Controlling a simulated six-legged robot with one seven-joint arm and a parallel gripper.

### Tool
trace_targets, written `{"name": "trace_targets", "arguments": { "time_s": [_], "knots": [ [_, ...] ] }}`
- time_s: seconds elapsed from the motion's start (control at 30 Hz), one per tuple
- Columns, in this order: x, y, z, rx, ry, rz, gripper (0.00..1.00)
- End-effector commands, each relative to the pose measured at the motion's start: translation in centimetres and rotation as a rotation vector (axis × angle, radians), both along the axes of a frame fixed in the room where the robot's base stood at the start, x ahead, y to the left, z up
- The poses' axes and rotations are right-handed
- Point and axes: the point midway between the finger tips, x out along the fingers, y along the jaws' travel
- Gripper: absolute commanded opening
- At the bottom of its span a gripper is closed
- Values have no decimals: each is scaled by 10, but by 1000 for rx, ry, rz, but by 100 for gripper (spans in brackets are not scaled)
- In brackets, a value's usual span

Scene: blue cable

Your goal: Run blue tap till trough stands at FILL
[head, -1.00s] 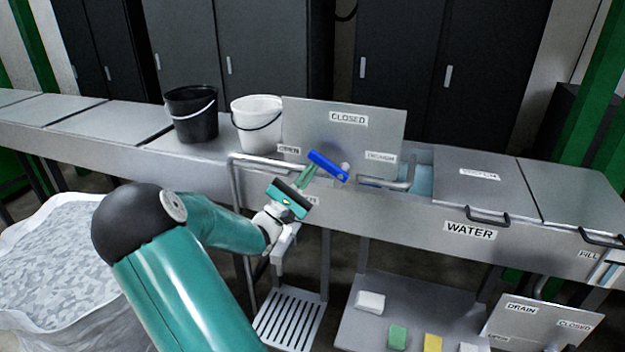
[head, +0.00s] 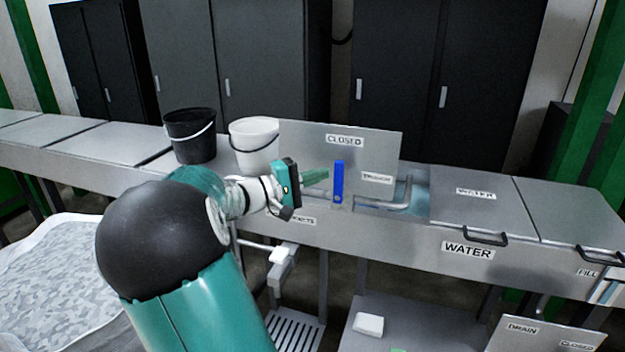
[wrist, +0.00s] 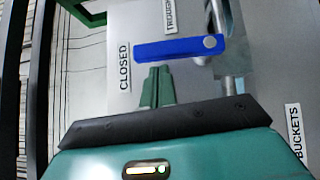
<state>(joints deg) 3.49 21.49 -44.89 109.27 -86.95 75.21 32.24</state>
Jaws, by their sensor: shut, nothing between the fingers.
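The blue tap lever (head: 338,180) stands upright on its pivot in front of the grey panel (head: 300,145), pointing toward the CLOSED label (head: 345,141). My gripper (head: 325,174) is shut and empty, just left of the lever. In the wrist view the lever (wrist: 178,48) points at CLOSED, and my shut green fingertips (wrist: 158,72) are right beside its flank; I cannot tell whether they touch. The bent spout (head: 404,195) reaches over the trough's open part (head: 417,202), where bluish water shows. I cannot make out flow. The FILL label (head: 587,272) is at the far right; the level there is unclear.
A black bucket (head: 189,138) and a white bucket (head: 253,145) stand on the counter left of the panel. Lids (head: 470,212) cover the trough's right part. A DRAIN panel (head: 545,335) is low at the right. A white block (head: 369,325) lies on the lower shelf.

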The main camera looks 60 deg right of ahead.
Motion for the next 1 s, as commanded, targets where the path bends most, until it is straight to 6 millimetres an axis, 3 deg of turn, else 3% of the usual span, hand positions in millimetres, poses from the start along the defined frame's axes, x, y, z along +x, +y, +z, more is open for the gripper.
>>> {"name": "trace_targets", "arguments": {
  "time_s": [0.3,1.0],
  "knots": [
    [-7,-1,5,18,-112,1,0],
    [-1,-1,6,18,-126,1,0]
  ]
}}
